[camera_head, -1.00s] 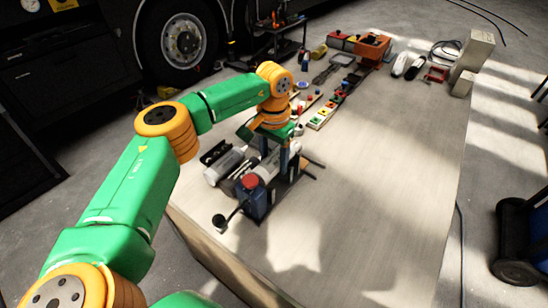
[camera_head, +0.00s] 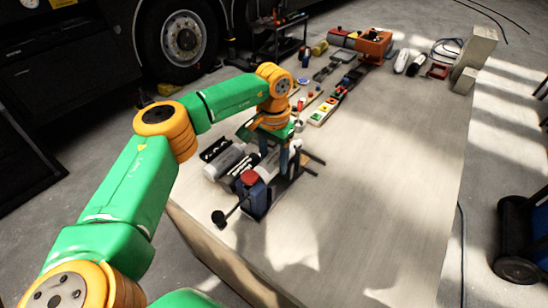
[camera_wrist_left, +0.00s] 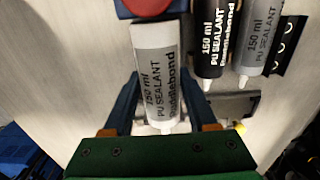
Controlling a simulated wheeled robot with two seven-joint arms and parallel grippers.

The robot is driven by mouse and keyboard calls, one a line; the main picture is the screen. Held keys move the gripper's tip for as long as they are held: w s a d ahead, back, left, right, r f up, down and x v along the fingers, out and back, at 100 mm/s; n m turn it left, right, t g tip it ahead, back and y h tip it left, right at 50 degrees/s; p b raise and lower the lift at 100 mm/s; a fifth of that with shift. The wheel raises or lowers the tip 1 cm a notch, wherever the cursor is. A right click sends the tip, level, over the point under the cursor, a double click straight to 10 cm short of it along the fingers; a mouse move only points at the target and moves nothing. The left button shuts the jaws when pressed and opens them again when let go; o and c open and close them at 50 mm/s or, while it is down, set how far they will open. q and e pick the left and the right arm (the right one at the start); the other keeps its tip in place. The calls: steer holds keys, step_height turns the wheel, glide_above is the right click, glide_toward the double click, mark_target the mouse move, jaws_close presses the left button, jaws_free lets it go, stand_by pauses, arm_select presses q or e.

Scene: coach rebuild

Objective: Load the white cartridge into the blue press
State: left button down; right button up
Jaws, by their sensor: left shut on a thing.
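The white cartridge (camera_wrist_left: 157,70), printed PU SEALANT 150 ml, lies between the blue fingers of my left gripper (camera_wrist_left: 158,108), which is shut on it. In the head view the cartridge (camera_head: 268,168) is partly hidden by the fingers of my left gripper (camera_head: 280,158). The blue press (camera_head: 256,197), with a red knob, stands at the table's near left corner. In the wrist view the red-topped press (camera_wrist_left: 178,7) is at the cartridge's wide end. I cannot tell whether they touch. My right gripper is out of view.
A black cartridge (camera_wrist_left: 215,40) and a grey cartridge (camera_wrist_left: 257,40) lie beside the white one. A black rack (camera_head: 214,149) is near them. Small parts and an orange bin (camera_head: 374,43) line the table's far left side. The table (camera_head: 375,180) is clear on the right.

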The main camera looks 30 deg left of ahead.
mark_target(274, 157)
arm_select(q)
steer(key=shift+f+b, duration=0.3)
steer(key=shift+f, duration=0.55)
stand_by(1.8)
steer(key=shift+c, duration=0.6)
jaws_free()
steer(key=shift+o, duration=0.6)
step_height(274, 157, up, 6)
steer(key=p, duration=0.5)
steer(key=shift+r, duration=0.15)
steer(key=shift+s, duration=0.1)
